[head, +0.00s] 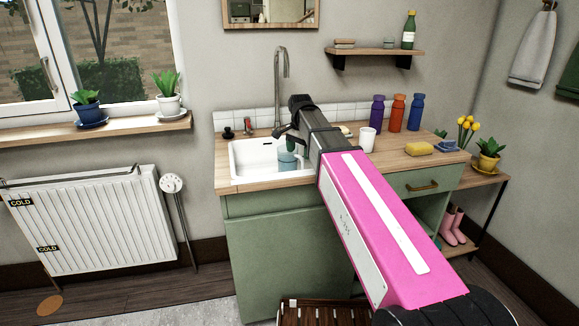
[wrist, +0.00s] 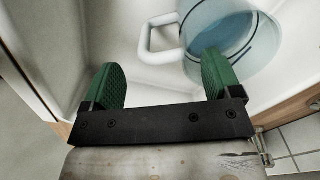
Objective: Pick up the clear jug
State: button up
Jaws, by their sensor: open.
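The clear jug (head: 287,160) stands in the white sink, bluish and see-through, partly hidden behind my gripper in the head view. In the wrist view the jug (wrist: 235,35) is at the top right, with its pale handle (wrist: 158,38) pointing left. My gripper (wrist: 163,82) is open, with green fingertips apart and nothing held. The right fingertip overlaps the jug's near side in the picture; I cannot tell whether they touch. The handle lies beyond the gap between the fingers. In the head view my gripper (head: 291,138) is over the sink.
The sink (head: 247,172) has raised walls close around the gripper. A tall tap (head: 281,80) rises behind it.

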aim_at(290, 164)
jog(key=shift+f, duration=2.4)
jog(key=c, duration=1.5)
jog(key=shift+r, duration=0.25)
